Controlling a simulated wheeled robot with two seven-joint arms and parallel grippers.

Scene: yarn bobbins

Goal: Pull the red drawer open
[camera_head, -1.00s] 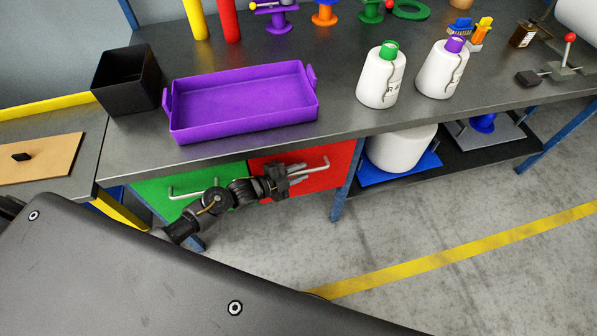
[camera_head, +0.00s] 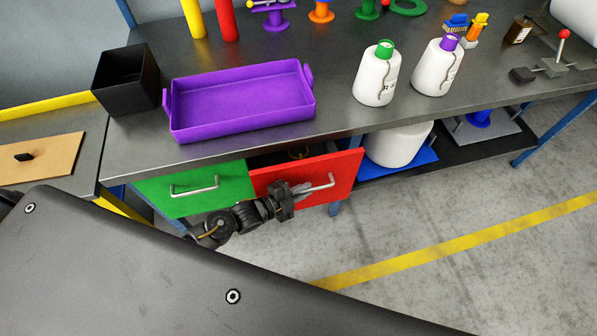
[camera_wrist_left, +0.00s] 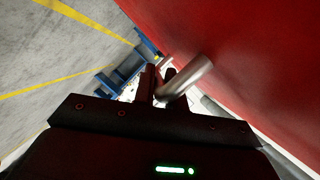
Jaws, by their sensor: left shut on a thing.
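The red drawer (camera_head: 338,172) under the bench stands partly open, with a dark gap behind its top edge and something yellowish inside that is too small to tell. Its metal bar handle (camera_head: 322,184) runs across its front. My left gripper (camera_head: 298,190) is shut on the left part of this handle. In the left wrist view the fingers (camera_wrist_left: 158,85) close around the silver handle (camera_wrist_left: 188,76), beside the red drawer front (camera_wrist_left: 245,60). My right gripper is not in view.
A green drawer (camera_head: 170,200), closed, is just left of the red one. A blue leg is right of the drawer. The floor (camera_head: 420,220) at right is clear.

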